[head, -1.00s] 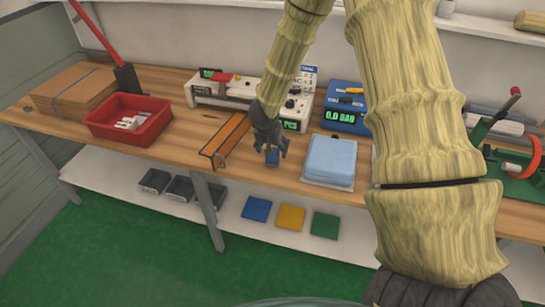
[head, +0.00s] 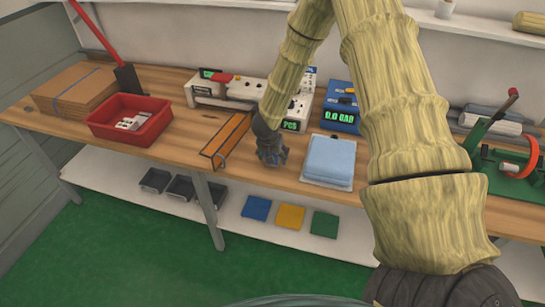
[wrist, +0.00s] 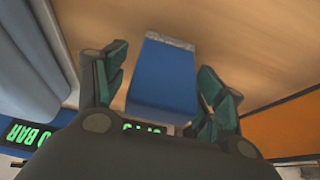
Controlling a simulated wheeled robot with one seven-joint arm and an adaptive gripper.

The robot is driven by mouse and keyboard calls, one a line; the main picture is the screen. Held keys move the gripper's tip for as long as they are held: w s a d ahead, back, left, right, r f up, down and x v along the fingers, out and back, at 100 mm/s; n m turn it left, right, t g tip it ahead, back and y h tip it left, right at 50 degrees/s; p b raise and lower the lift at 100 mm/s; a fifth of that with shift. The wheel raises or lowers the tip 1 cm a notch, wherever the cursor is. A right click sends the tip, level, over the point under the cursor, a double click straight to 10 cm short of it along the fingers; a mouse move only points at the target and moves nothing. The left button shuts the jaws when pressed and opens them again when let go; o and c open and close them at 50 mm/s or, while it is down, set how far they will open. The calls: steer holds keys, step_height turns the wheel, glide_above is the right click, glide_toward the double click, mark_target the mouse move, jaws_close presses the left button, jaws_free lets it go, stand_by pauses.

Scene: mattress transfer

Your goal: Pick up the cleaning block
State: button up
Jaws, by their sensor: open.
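The cleaning block seems to be the small blue block (wrist: 163,80) with a pale grey end, on the wooden bench. In the wrist view it lies between my two open fingers, and I see gaps on both sides, wider on the left. My gripper (head: 272,156) is low over the bench in the head view, where its fingers hide nearly all of the block. I cannot tell how far the fingertips are from the bench top.
A pale blue folded stack (head: 330,158) lies close to the right of my gripper. Behind are a white machine (head: 240,92) and a blue display unit (head: 341,112). A red tray (head: 130,120) stands further left.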

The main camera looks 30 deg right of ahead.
steer(key=c, duration=1.2)
steer(key=shift+r, duration=0.15)
steer(key=shift+r+b, duration=0.35)
steer(key=shift+r, duration=1.25)
steer(key=s+a+b, duration=0.1)
steer(key=s, duration=0.4)
steer(key=s+a+r+b, duration=0.1)
steer(key=s+b, duration=0.1)
steer(key=s, duration=0.3)
steer(key=s+a+b, duration=0.1)
steer(key=s+b, duration=0.1)
steer(key=s, duration=0.3)
steer(key=shift+s+r, duration=0.25)
steer(key=shift+s, duration=0.05)
